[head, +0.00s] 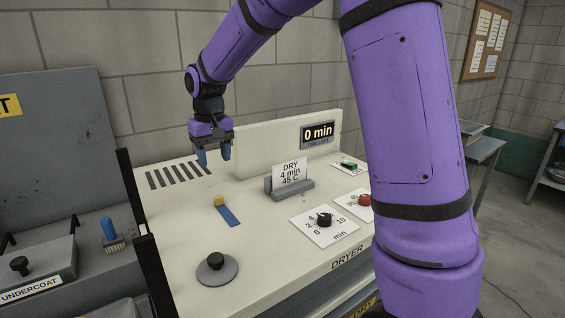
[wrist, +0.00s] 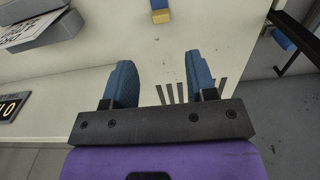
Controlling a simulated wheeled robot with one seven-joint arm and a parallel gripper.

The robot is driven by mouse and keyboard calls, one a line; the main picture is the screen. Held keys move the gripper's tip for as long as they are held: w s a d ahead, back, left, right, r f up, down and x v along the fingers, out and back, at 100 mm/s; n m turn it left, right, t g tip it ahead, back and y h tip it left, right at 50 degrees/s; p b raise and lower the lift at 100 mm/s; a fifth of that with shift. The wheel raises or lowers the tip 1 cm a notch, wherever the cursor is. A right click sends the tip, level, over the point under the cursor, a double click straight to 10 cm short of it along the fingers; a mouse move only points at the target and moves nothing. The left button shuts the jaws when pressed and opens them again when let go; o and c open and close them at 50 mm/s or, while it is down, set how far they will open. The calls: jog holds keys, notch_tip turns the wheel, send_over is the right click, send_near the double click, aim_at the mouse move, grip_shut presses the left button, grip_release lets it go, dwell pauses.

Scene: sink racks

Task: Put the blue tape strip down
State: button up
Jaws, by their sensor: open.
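The blue tape strip (head: 231,216) lies flat on the pale top of the dryer (head: 190,245), with a small yellow block (head: 219,201) at its far end. In the wrist view the yellow block (wrist: 161,16) and a bit of the blue strip (wrist: 158,4) show at the top edge; the rest is cut off. My gripper (head: 214,157) is open and empty, with blue fingers. It hangs above the back of the dryer top, behind the strip and apart from it. The wrist view shows bare surface between the fingertips (wrist: 161,65).
A card in a grey holder (head: 292,189) stands right of the strip. A black dial (head: 324,219), red button (head: 364,200) and green switch (head: 349,165) sit farther right. A black knob (head: 216,262) is in front. The dryer's raised back panel (head: 265,147) stands close to my gripper.

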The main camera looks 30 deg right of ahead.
jog(key=s+d+r+t, duration=0.1)
jog(key=s+d+r, duration=0.1)
jog(key=s+r, duration=0.45)
jog(key=s+d+r+t, duration=0.2)
jog(key=s+r, duration=0.1)
jog(key=s, duration=0.7)
jog(key=s+d+f+t, duration=0.1)
jog(key=s+d+t, duration=0.1)
jog(key=s, duration=1.3)
jog(key=shift+s+d+f, duration=0.15)
jog(key=shift+s, duration=0.25)
